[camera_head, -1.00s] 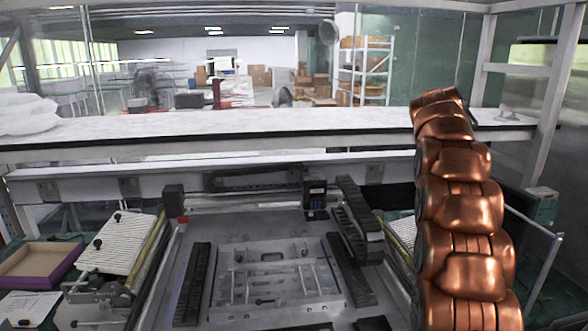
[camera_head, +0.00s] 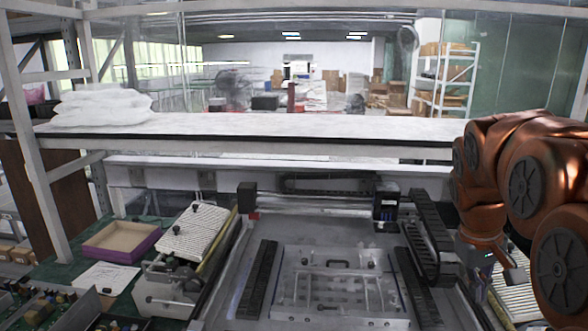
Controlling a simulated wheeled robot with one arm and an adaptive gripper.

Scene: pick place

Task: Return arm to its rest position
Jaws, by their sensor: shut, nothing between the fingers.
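My copper-coloured arm stands at the right side of the head view, bent over at the top with its far end hanging down. My gripper (camera_head: 513,274) seems to be the small end part below the wrist, beside the right edge of the machine. It is shut and empty. The fingers are small and hard to make out, and the nearer arm links cover part of the area to the right.
A gantry machine with a flat metal bed (camera_head: 340,290) fills the lower middle. A purple-edged tray (camera_head: 120,243) and a white ribbed feeder (camera_head: 195,232) lie to its left. A long white shelf (camera_head: 300,125) with white bags (camera_head: 105,106) crosses behind. A frame post (camera_head: 35,150) stands left.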

